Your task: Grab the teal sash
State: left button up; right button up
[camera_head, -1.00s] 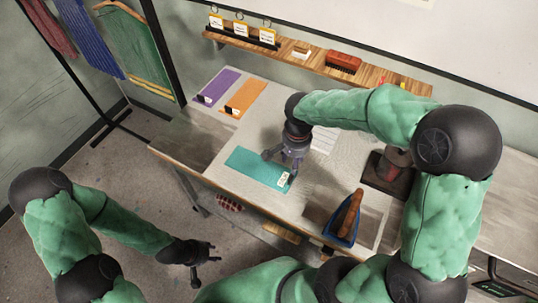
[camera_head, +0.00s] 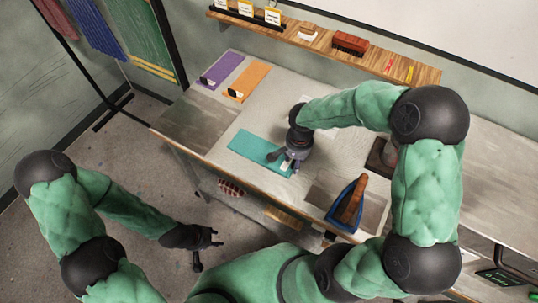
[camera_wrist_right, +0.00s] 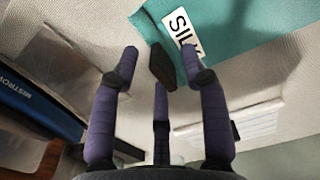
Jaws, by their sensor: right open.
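The teal sash (camera_head: 252,148) lies flat on the table, left of my right gripper. A white tag with black letters rests at its near right end. My right gripper (camera_head: 284,162) is open and low over that end, its fingers pointing down. In the right wrist view the sash (camera_wrist_right: 235,22) is at the top, and the open fingers (camera_wrist_right: 160,65) stand just short of its tagged edge. A small dark block (camera_wrist_right: 162,65) shows beside the tag there. I see nothing held between the fingers. My left gripper (camera_head: 208,240) hangs over the floor, away from the table, with fingers apart.
A purple cloth (camera_head: 221,69) and an orange cloth (camera_head: 249,80) lie at the table's back left. A blue holder with a brown handled thing (camera_head: 349,204) stands near the front right. A wooden shelf (camera_head: 325,42) runs along the wall. Cloths hang on a rack at left.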

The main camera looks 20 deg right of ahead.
jog(key=shift+f, duration=0.15)
grip_shut()
